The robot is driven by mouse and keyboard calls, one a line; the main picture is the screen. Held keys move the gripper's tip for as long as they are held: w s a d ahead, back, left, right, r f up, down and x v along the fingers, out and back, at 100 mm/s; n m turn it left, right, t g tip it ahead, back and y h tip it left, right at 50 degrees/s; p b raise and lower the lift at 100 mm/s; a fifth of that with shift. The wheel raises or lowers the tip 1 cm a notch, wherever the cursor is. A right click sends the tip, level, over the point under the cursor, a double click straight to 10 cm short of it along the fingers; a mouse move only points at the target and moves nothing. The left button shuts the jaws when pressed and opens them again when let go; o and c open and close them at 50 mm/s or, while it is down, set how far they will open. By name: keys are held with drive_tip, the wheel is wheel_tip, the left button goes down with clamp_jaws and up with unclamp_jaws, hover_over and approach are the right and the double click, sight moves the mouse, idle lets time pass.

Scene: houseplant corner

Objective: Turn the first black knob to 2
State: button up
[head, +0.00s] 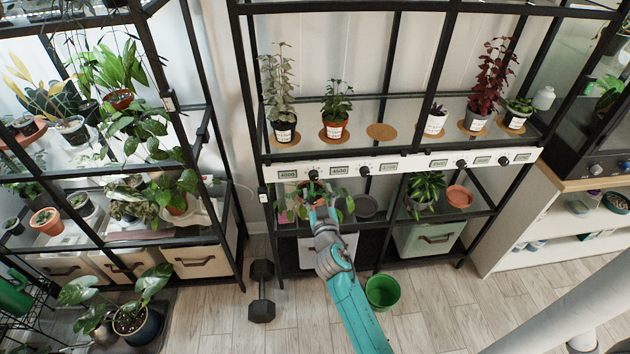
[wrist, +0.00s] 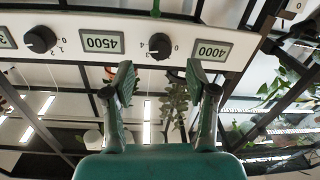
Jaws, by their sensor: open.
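The first black knob (head: 313,172) is on the white control strip (head: 410,164), between displays reading 4000 (head: 287,174) and 4500 (head: 340,169). In the wrist view, where the strip appears upside down, this knob (wrist: 160,46) has small scale digits around it, with 0 to its right. Its exact pointer setting is too small to read surely. My gripper (wrist: 160,74) is open and empty, its two fingers on either side of the knob's line and apart from it. In the head view my gripper (head: 318,196) is just below and in front of the strip.
A second black knob (head: 364,170) is to the right on the strip, with more knobs beyond it. Potted plants stand on the shelf above, and a trailing plant (head: 345,205) is close beside my gripper. A dumbbell (head: 262,291) and a green bucket (head: 382,291) are on the floor.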

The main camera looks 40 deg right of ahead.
sight(314, 179)
drive_tip(key=shift+x, duration=2.8)
clamp_jaws()
